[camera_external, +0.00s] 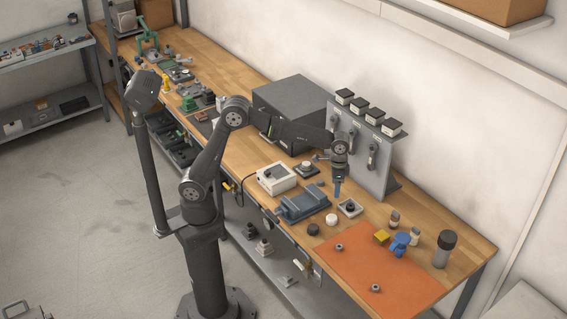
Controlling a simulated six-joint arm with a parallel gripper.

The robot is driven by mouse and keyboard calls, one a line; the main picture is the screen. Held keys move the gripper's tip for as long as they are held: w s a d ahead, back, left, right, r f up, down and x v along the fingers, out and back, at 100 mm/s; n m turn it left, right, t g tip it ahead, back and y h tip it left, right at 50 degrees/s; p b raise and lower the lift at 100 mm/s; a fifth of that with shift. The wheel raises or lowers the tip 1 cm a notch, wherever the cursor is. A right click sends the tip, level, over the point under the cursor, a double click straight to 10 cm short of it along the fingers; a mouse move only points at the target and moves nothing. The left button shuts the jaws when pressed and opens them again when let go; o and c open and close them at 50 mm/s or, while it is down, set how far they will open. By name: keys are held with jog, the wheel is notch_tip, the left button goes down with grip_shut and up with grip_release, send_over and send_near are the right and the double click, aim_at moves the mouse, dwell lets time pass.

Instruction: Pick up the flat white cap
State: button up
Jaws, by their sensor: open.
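A small flat white cap (331,219) lies on the wooden workbench (455,238), just beyond the left corner of the orange mat. A small round black piece (313,229) sits close to its left. My gripper (337,194) points down above the bench, beyond the cap and higher in the picture, apart from it. Its jaws look small here; they are open, and I see nothing held between them.
Close by are a blue-grey fixture (303,203) and a square plate with a dark knob (349,207). An orange mat (385,272) holds small metal parts. A grey panel (372,165) stands behind my gripper. Small bottles and a dark cylinder (445,248) stand at right.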

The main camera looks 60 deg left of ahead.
jog(key=m, duration=0.9)
send_over(332, 217)
jog(key=f, duration=1.2)
jog(key=shift+w+d+f, duration=0.3)
jog(key=shift+w+d, duration=0.05)
jog(key=shift+s+a+f, duration=0.1)
jog(key=shift+f, duration=0.8)
jog(key=shift+s+a+f, duration=0.15)
jog(key=shift+f, duration=0.75)
jog(key=shift+s+a+f, duration=0.1)
jog(key=shift+f, duration=0.8)
jog(key=shift+c, duration=0.4)
jog(key=c, duration=1)
